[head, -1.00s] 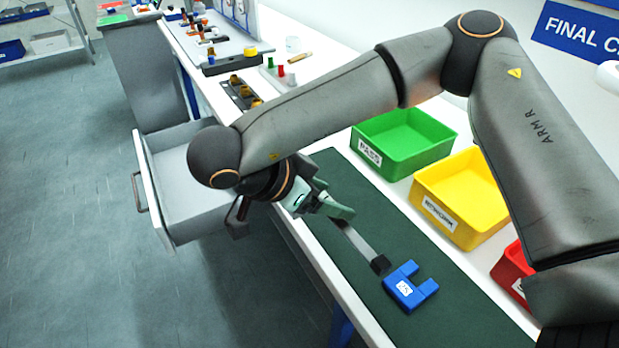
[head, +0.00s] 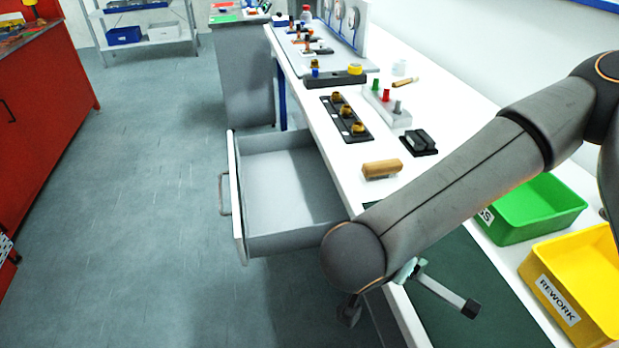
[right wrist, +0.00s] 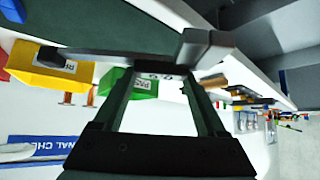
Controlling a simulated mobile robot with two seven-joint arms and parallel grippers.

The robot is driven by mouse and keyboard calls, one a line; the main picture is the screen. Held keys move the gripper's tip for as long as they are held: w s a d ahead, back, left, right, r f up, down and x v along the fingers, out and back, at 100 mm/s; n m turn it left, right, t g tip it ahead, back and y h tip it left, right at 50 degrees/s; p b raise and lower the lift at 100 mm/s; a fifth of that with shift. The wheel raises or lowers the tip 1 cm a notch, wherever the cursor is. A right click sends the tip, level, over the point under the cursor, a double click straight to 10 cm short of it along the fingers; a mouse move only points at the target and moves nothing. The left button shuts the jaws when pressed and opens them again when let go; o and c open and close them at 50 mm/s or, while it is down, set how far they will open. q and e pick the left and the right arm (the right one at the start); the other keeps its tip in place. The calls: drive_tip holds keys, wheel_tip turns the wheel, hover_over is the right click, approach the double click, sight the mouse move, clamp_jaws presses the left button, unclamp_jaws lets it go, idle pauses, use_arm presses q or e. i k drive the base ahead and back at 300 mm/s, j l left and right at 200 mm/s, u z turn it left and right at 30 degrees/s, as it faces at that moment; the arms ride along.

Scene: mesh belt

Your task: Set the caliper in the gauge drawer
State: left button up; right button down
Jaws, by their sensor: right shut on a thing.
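My right gripper (head: 410,272) is shut on the caliper (head: 443,292), a thin grey bar with a dark end, over the green mat's near-left part. My forearm hides most of this gripper in the head view. In the right wrist view the caliper (right wrist: 110,55) lies across both fingertips of the gripper (right wrist: 160,75), with its dark jaws at the upper right. The gauge drawer (head: 240,205) stands pulled open at the bench's left side, left of the gripper. Its visible floor is empty; my arm's elbow covers its near right corner. My left gripper is not in view.
The green PASS bin (head: 535,212) and yellow REWORK bin (head: 570,290) stand right of the mat (head: 480,270). The floor left of the drawer is clear.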

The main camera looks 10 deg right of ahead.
sight(312, 187)
drive_tip(key=i+j, duration=0.25)
drive_tip(key=i, duration=0.25)
drive_tip(key=i+j, duration=0.2)
drive_tip(key=i, duration=0.3)
drive_tip(key=i+j+z, duration=0.1)
drive_tip(key=i+j, duration=0.15)
drive_tip(key=i, duration=0.25)
